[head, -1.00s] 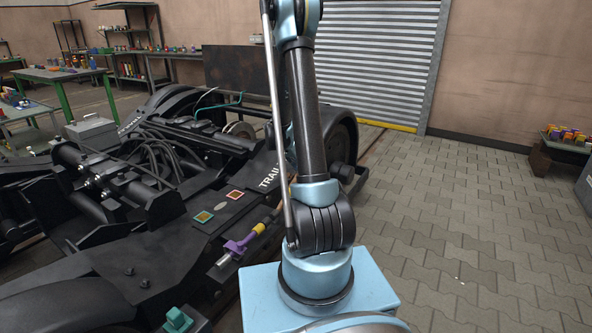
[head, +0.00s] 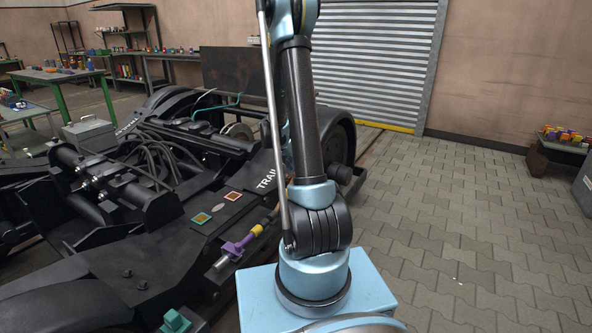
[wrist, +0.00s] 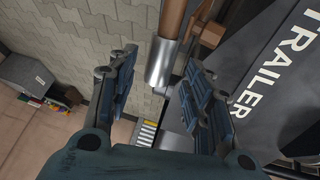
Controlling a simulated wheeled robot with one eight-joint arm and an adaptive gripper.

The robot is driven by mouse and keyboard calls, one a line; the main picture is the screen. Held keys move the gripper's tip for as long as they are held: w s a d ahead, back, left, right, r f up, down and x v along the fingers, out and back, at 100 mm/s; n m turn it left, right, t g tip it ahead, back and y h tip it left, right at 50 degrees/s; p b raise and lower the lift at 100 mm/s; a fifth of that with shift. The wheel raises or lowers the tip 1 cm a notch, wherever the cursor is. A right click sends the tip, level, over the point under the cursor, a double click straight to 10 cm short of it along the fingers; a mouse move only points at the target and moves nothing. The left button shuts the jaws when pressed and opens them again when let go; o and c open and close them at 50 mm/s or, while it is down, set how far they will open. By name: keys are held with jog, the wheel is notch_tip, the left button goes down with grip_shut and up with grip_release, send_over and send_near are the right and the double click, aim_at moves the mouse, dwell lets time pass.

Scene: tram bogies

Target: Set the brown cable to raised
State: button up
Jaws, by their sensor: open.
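In the wrist view a brown cable (wrist: 173,18) with a shiny silver sleeve (wrist: 160,62) hangs at the top centre. My gripper (wrist: 158,72) is open, with one finger on each side of the sleeve in the picture. The sleeve shows in the gap between the fingertips, and I cannot tell how far beyond them it is. I see no contact. In the head view my arm covers the area beside the TRAILER lettering, and my gripper does not show there.
The black bogie (head: 110,265) fills the left of the head view. A purple and yellow lever (head: 240,245) and a teal block (head: 176,321) sit along its near side. Paved floor (head: 460,220) is clear on the right. A roller shutter (head: 375,65) stands behind.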

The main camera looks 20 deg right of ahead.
jog(key=v, duration=1)
jog(key=shift+w+a, duration=0.1)
jog(key=shift+a, duration=0.05)
